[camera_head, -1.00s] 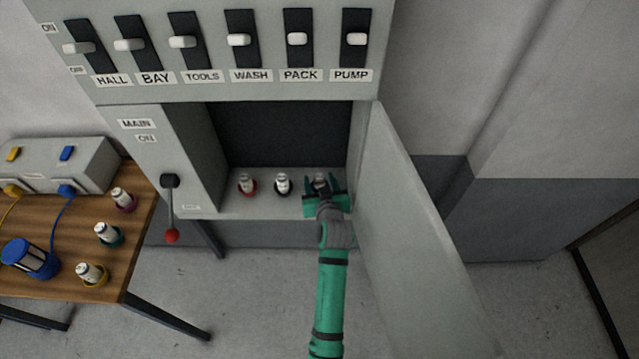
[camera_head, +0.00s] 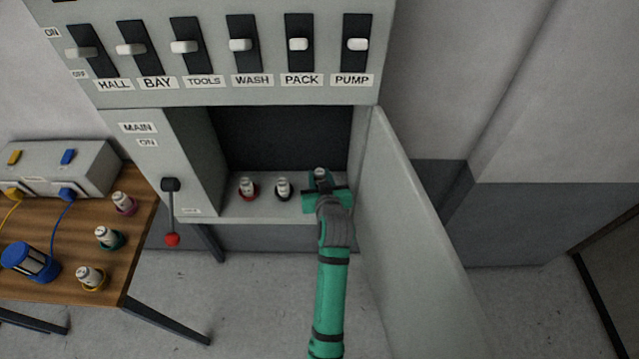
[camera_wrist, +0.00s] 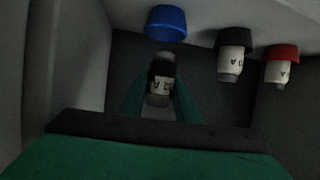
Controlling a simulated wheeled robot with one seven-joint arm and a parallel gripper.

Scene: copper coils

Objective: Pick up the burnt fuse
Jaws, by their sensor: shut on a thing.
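The burnt fuse (camera_wrist: 160,82) is a pale cylinder with a dark, sooty band, in the wrist view. My gripper (camera_wrist: 161,88) is shut on it, with a green finger on either side. The blue fuse socket (camera_wrist: 166,23) shows beyond the fuse's end, and a small gap seems to part them. In the head view, the fuse's top (camera_head: 320,174) shows at my gripper (camera_head: 325,188), at the right of the cabinet's lower shelf. My gripper hides the fuse's lower part and the blue socket there.
Two more fuses stand left of my gripper, in a black socket (camera_head: 283,189) and a red socket (camera_head: 248,190). The open cabinet door (camera_head: 410,200) is close on the right. A wooden table (camera_head: 70,275) at left holds several fuses and a blue lantern-like object (camera_head: 30,262).

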